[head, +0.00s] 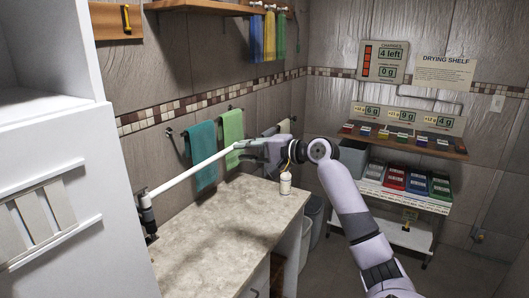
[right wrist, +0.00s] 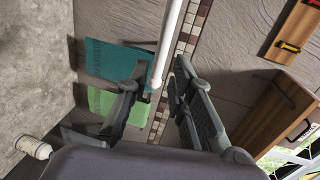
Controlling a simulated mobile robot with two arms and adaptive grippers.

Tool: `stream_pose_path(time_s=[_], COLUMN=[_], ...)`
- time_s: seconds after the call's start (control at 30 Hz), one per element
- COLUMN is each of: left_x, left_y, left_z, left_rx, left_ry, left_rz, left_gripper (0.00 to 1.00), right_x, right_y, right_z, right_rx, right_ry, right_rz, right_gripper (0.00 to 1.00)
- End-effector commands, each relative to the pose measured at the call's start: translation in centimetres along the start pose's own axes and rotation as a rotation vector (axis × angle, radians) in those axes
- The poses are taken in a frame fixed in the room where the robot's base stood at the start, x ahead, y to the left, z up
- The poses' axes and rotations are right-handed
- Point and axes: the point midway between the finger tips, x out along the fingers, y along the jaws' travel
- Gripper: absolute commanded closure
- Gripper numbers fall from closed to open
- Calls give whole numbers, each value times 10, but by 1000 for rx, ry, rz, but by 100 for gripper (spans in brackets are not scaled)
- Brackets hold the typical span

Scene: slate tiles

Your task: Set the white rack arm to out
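The white rack arm (head: 190,178) is a thin white rod. It runs from a dark bracket (head: 148,214) at the left, up and right over the counter, to my right gripper (head: 247,150). In the right wrist view the rod (right wrist: 169,35) comes down from the top, and its end lies between the two fingers of my right gripper (right wrist: 160,75). The fingers stand apart, with a gap visible on the right side of the rod; whether the left finger touches it I cannot tell. My left gripper is not in view.
A stone-topped counter (head: 215,235) lies below the rod, with a white bottle (head: 286,184) on it. A teal towel (head: 202,155) and a green towel (head: 233,137) hang on the wall behind. A white cabinet (head: 60,150) stands at the left. Colored bins (head: 394,178) stand at the right.

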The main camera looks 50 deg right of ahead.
Motion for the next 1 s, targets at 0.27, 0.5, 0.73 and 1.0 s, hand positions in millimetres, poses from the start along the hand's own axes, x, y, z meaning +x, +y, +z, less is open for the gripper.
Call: stream_pose_path(time_s=[0.27,0.5,0.73,1.0], left_x=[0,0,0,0], left_y=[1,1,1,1], left_z=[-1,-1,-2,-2], left_rx=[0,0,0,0], left_ry=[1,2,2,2], left_rz=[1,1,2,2], left_gripper=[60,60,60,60], right_x=[-52,-74,-76,-76], right_y=[1,1,1,1], right_z=[1,1,1,1], right_rx=[0,0,0,0], right_ry=[-1,-2,-2,-1], right_rz=[1,2,2,1], right_gripper=[79,79,79,79])
